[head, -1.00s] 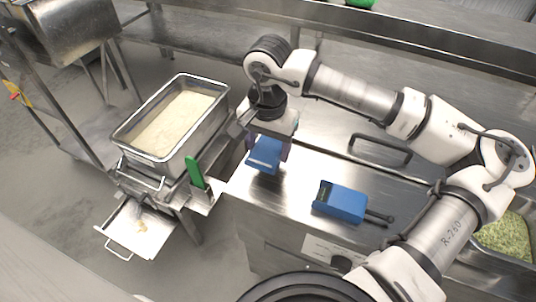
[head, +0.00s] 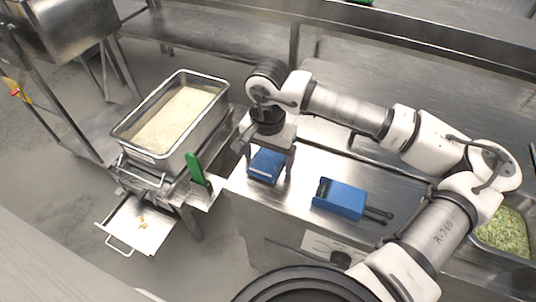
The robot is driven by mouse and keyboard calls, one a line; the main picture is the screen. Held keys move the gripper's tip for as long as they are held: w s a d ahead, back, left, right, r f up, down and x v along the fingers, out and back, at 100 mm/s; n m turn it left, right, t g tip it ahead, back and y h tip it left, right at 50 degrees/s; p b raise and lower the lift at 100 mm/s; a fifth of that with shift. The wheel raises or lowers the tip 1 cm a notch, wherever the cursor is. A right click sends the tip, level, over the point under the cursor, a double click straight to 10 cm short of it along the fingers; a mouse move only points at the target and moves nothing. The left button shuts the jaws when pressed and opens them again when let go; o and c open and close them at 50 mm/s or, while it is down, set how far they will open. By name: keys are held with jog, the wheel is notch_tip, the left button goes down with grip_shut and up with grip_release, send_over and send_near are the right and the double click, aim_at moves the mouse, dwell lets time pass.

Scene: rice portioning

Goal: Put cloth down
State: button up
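A folded blue cloth (head: 265,166) is at the left end of the steel counter. My gripper (head: 271,172) points down over it, one finger on each side of the cloth. The cloth looks low, at or very near the counter top; whether it touches the steel is hard to tell. The fingers stand near its left and right edges, and I cannot tell whether they press on it.
A blue box-shaped tool with a dark handle (head: 339,198) lies on the counter to the right. A deep steel pan of rice (head: 205,118) stands at the left, beside a green handle (head: 195,168). A pan of chopped greens (head: 503,233) is at the right.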

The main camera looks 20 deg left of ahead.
aim_at(268, 159)
jog(key=shift+r+p, duration=0.3)
jog(key=shift+r, duration=0.05)
notch_tip(268, 159, up, 12)
jog(key=b, duration=0.2)
jog(key=shift+f, duration=0.2)
dwell(0.4)
